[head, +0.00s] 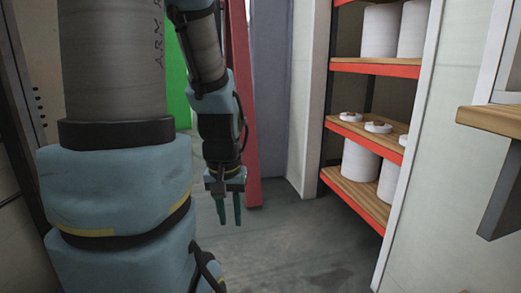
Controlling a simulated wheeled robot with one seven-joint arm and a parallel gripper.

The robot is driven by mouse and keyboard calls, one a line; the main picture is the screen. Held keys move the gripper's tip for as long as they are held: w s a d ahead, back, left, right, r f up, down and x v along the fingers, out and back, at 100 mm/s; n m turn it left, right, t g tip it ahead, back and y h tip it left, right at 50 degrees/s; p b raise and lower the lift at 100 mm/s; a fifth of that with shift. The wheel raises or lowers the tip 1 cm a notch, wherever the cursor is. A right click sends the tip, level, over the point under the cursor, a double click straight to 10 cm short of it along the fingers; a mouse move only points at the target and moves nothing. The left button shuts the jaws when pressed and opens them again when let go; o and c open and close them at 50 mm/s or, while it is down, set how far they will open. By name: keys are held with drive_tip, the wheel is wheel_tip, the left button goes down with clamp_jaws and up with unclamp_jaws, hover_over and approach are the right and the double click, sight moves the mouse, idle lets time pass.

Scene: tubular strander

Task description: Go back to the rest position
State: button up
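My gripper (229,210) hangs down from my arm left of the picture's middle, above the grey floor. Its two thin green fingers point down and stand apart, with nothing visible between them. The gripper is clear of the shelves. My large arm links fill the left part of the head view and hide what is behind them.
A shelf rack (350,199) with red edges and wooden boards stands at the right, holding white cylinders (379,30) and small white rings (378,127). A wooden ledge (489,121) juts in at far right. A red post (242,100) stands behind my gripper. The grey floor (290,245) is clear.

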wheel_tip(320, 180, up, 19)
drive_tip(key=p, duration=1.9)
drive_tip(key=shift+w+d, duration=0.1)
drive_tip(key=shift+d, duration=0.05)
